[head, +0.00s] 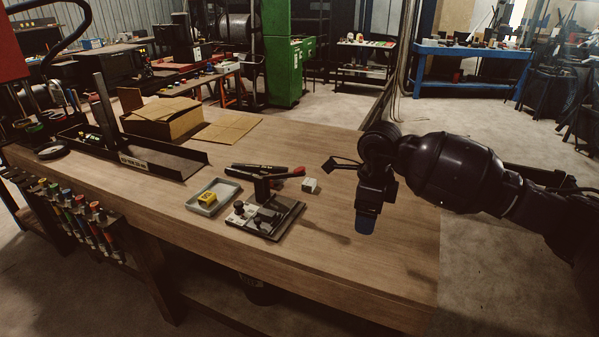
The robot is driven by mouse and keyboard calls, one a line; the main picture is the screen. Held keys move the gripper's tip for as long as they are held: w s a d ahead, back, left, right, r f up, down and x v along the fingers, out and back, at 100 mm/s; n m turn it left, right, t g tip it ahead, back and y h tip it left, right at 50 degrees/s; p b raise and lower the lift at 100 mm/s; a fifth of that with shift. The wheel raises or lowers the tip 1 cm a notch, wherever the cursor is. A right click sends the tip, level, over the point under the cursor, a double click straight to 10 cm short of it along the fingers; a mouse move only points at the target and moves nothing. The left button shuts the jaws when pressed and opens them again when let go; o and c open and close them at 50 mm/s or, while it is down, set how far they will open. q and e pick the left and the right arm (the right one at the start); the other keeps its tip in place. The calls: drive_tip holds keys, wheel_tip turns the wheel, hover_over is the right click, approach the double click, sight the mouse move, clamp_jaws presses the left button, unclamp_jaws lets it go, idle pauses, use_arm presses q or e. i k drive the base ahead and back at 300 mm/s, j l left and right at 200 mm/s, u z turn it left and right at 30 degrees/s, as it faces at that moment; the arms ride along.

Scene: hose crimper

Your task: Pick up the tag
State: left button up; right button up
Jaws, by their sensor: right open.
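A small yellow piece (207,198), which may be the tag, lies in a shallow grey tray (222,203) on the wooden workbench. A small pale block (310,186) lies on the bench to the right; I cannot tell whether either one is the tag. My right gripper (366,226) points down above the right part of the bench. It is open, apart from the yellow piece and the pale block, and to the right of both. I see nothing held in it. My left gripper is not in view.
A dark hand tool on a base plate (285,219) stands between the tray and my right gripper. An open cardboard box (165,122) and a long dark channel (165,160) stand farther left. The bench's front right area is clear.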

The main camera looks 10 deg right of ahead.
sight(311, 182)
drive_tip(key=i+j, duration=0.1)
drive_tip(key=i, duration=0.4)
drive_tip(key=i+j, duration=0.15)
drive_tip(key=i, duration=0.35)
